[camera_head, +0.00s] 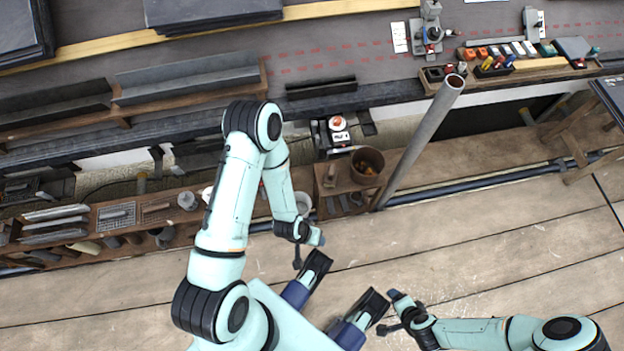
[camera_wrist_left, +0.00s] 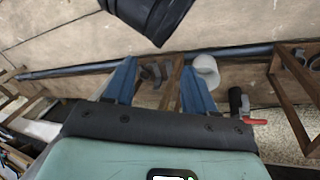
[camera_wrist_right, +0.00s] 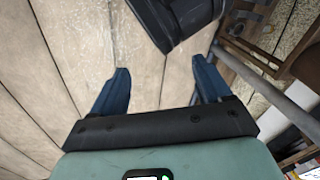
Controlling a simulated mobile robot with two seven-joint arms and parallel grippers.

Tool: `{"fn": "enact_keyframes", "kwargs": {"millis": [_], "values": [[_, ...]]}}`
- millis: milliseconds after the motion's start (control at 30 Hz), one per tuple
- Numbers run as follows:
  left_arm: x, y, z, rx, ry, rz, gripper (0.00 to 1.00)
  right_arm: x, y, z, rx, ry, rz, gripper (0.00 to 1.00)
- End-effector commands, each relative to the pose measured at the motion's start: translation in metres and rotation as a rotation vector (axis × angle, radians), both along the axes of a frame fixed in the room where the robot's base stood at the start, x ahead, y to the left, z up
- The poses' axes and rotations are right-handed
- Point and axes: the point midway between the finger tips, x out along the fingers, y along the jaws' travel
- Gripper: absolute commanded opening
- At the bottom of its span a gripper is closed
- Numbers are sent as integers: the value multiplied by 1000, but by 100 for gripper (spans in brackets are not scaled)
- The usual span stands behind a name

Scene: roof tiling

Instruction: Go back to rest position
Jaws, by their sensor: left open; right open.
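My left gripper (camera_head: 309,250) hangs above the plank floor in the head view, with its fingers apart. In the left wrist view its two blue fingers (camera_wrist_left: 158,70) stand apart with nothing between them. My right gripper (camera_head: 388,312) is low at the right in the head view, also above the planks. In the right wrist view its fingers (camera_wrist_right: 161,68) are spread, with only bare planks between them. Neither gripper touches or holds anything that I can see.
A grey pole (camera_head: 425,135) leans beside a brown bucket (camera_head: 367,165). A wooden tool shelf (camera_head: 100,212) stands at the left. The dark roof (camera_head: 330,50) bears slates (camera_head: 210,10) and a tool tray (camera_head: 497,67). The plank floor (camera_head: 480,235) at right is clear.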

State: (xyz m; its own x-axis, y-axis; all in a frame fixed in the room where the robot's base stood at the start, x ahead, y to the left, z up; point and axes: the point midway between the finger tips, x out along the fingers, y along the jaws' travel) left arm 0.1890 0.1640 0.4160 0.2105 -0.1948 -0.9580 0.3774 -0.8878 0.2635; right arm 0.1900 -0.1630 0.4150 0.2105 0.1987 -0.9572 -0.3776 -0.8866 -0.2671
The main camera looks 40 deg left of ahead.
Motion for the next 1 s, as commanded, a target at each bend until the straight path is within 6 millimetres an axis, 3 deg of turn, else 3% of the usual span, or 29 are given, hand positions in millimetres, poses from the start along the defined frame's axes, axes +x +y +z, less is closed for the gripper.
{"fn": "enact_keyframes", "kwargs": {"millis": [267, 367, 700, 833, 1000], "values": [[-3, -2, 10, -7, 9, -3, 55, -4, 2, 10, 5, 9, 4, 77], [-14, -7, 35, -20, 35, -15, 55, -15, 6, 35, 17, 34, 15, 77], [-63, -31, 147, -90, 200, -78, 55, -64, 30, 147, 86, 199, 78, 77], [-71, -37, 177, -110, 245, -96, 55, -72, 36, 177, 106, 245, 96, 77], [-76, -40, 194, -122, 274, -108, 55, -76, 40, 194, 118, 274, 109, 77]]}}
